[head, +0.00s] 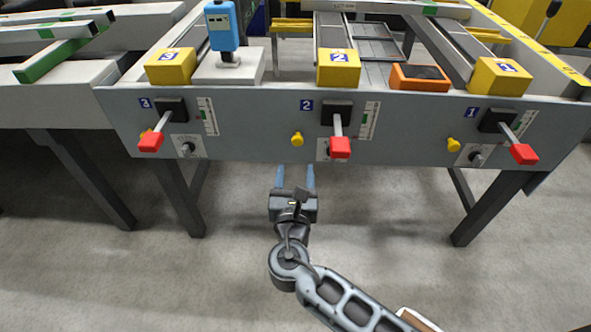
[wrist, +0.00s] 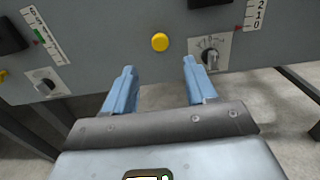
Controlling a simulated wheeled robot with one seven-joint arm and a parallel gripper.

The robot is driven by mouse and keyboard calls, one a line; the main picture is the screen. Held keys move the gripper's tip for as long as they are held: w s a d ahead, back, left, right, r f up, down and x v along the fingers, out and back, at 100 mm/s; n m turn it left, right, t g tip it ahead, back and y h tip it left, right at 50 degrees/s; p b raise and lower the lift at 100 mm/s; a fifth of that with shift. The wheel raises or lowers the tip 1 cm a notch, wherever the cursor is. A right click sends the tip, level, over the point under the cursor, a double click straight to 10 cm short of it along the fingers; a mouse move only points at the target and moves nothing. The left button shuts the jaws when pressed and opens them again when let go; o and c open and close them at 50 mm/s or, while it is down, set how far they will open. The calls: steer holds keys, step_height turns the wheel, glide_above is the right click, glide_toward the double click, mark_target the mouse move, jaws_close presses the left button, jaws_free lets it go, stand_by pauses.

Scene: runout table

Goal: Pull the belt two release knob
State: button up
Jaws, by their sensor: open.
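The belt two release knob (head: 297,139) is a small yellow knob on the grey front panel, just left of the red-handled lever (head: 340,147) under the "2" label. In the wrist view the yellow knob (wrist: 160,42) sits ahead of my gripper, between the lines of its two fingers. My gripper (head: 295,172) has blue fingers spread apart with nothing between them. It is in front of and below the knob in the head view, apart from it. The fingers also show in the wrist view (wrist: 160,82).
Similar yellow knobs stand by lever 3 (head: 146,133) and lever 1 (head: 454,144). A black rotary dial (wrist: 210,57) sits right of the belt two knob. Red levers (head: 150,142) and (head: 523,154) stick out from the panel. The floor (head: 230,270) in front is clear.

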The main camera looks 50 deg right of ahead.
stand_by(0.4)
steer(key=s+a+f+m+y, duration=0.3)
steer(key=s+f+y, duration=0.1)
steer(key=s, duration=0.2)
steer(key=s+a+f+m+y, duration=0.3)
steer(key=s+a+f, duration=0.1)
steer(key=s, duration=0.2)
steer(key=s+a+r+m+t+y, duration=0.1)
steer(key=s+a+r+m+y, duration=0.15)
steer(key=s+m, duration=0.2)
steer(key=s+a+r+m+y, duration=0.1)
steer(key=s+a+m+y, duration=0.25)
steer(key=s, duration=0.25)
steer(key=s+a+r+m+t+y, duration=0.1)
steer(key=s+r+m+t, duration=0.1)
steer(key=s+r+m, duration=0.35)
steer(key=s+r+m+t, duration=0.1)
steer(key=s+r+m, duration=0.2)
steer(key=r+m, duration=0.5)
step_height(320, 180, up, 16)
steer(key=n+p, duration=0.2)
steer(key=p, duration=1.3)
steer(key=shift+a+r, duration=0.2)
steer(key=shift+r, duration=0.05)
